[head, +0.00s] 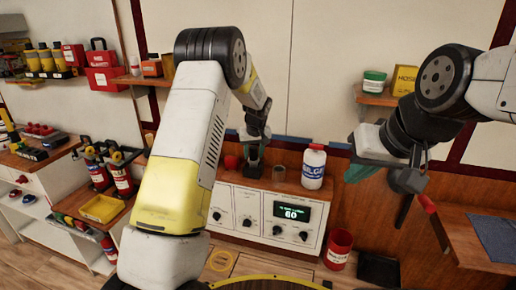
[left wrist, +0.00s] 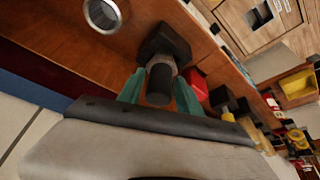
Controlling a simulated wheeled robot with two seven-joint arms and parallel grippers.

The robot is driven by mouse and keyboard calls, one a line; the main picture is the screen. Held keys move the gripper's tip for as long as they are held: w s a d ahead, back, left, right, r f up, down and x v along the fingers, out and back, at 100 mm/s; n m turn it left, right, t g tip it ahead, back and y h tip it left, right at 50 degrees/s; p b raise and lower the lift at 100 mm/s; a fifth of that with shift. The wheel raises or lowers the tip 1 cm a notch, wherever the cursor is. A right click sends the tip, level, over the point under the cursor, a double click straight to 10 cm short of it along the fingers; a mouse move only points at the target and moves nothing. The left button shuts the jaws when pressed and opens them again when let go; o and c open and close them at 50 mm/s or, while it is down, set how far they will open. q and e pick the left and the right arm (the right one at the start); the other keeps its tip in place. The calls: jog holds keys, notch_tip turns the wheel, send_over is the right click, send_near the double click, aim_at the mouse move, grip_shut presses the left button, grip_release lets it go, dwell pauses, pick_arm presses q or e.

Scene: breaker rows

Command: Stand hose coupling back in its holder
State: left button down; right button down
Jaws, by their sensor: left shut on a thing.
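My left gripper (head: 253,160) is above the top of the control cabinet. In the left wrist view its green fingers (left wrist: 160,92) are shut on a dark cylindrical piece, which I take for the hose coupling (left wrist: 160,82). A black blocky part (left wrist: 165,45) shows beyond it; I cannot tell whether that belongs to the coupling or stands under it.
A white bottle (head: 313,168) stands right of the cup, and a red cup (head: 232,162) left of the gripper. The cabinet front (head: 262,215) has knobs and a display. A red bin (head: 339,248) is on the floor. A side table (head: 485,235) is at right.

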pick_arm(q)
jog(key=shift+f, duration=0.75)
jog(key=c, duration=0.7)
grip_release()
jog(key=shift+f, duration=0.1)
jog(key=v, duration=0.7)
jog(key=shift+s+r, duration=0.15)
jog(key=shift+r, duration=0.2)
